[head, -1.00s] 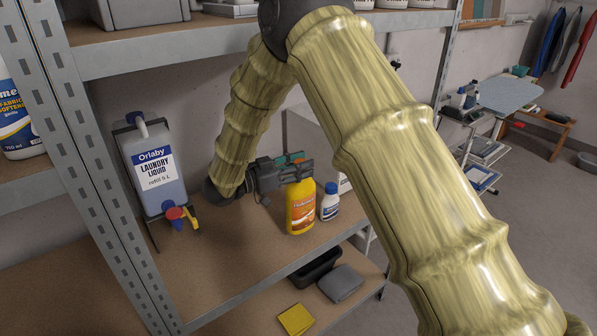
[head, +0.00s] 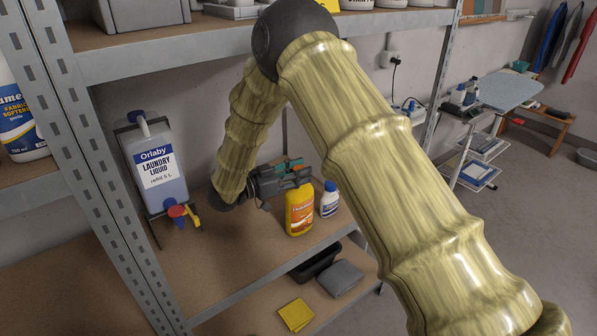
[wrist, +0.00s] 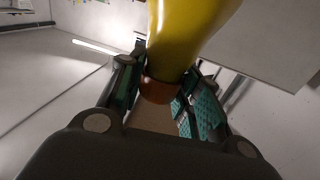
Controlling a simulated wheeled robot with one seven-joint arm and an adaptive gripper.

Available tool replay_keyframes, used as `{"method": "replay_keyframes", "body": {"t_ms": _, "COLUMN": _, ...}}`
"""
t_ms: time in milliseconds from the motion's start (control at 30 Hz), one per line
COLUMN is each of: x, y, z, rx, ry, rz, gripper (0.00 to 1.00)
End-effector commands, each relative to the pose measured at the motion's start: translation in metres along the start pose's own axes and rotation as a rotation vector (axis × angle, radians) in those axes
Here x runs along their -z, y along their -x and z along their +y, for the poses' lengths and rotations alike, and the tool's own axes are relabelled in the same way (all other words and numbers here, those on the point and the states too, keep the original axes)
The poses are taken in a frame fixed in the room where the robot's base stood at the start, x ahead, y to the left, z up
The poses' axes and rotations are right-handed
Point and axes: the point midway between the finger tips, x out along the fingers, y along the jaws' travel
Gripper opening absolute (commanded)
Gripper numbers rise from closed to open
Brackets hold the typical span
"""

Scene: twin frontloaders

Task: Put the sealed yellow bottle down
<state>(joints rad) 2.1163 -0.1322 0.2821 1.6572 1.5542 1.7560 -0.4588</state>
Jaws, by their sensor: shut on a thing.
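The yellow bottle (head: 299,212) with an orange label is upright over the middle shelf, its base at or very near the board. I cannot tell if it touches. My gripper (head: 294,174) reaches it from the left and is shut around its top. In the wrist view, the yellow bottle (wrist: 190,30) narrows to an orange-brown cap (wrist: 158,92) between the green-padded fingers of my gripper (wrist: 162,85). In the head view the fingers hide the cap.
A laundry liquid container (head: 160,170) with a red tap stands left. Below are a black tray (head: 315,262), grey cloth (head: 341,279) and yellow cloth (head: 296,315). Bare shelf (head: 235,255) lies in front.

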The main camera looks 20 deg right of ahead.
Motion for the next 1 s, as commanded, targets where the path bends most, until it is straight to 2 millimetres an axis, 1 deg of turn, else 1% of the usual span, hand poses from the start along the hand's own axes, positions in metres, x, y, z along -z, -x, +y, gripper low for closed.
{"method": "replay_keyframes", "body": {"t_ms": 167, "x": -0.001, "y": 0.0, "z": 0.0, "rx": -0.001, "ry": -0.002, "rz": 0.002, "gripper": 0.0}}
{"method": "replay_keyframes", "body": {"t_ms": 200, "x": -0.002, "y": 0.0, "z": 0.0, "rx": 0.0, "ry": 0.0, "rz": 0.0, "gripper": 0.37}}
{"method": "replay_keyframes", "body": {"t_ms": 267, "x": -0.002, "y": 0.0, "z": 0.0, "rx": 0.0, "ry": 0.0, "rz": 0.0, "gripper": 0.48}}
{"method": "replay_keyframes", "body": {"t_ms": 300, "x": -0.002, "y": 0.0, "z": 0.0, "rx": 0.0, "ry": 0.0, "rz": 0.0, "gripper": 0.55}}
{"method": "replay_keyframes", "body": {"t_ms": 567, "x": -0.002, "y": 0.0, "z": 0.0, "rx": 0.0, "ry": 0.0, "rz": 0.0, "gripper": 0.55}}
{"method": "replay_keyframes", "body": {"t_ms": 700, "x": 0.001, "y": 0.001, "z": 0.0, "rx": 0.0, "ry": 0.0, "rz": 0.0, "gripper": 0.55}}
{"method": "replay_keyframes", "body": {"t_ms": 867, "x": 0.0, "y": 0.019, "z": -0.001, "rx": 0.002, "ry": 0.0, "rz": 0.002, "gripper": 0.55}}
{"method": "replay_keyframes", "body": {"t_ms": 1000, "x": 0.0, "y": 0.044, "z": -0.001, "rx": 0.002, "ry": -0.001, "rz": 0.001, "gripper": 0.55}}
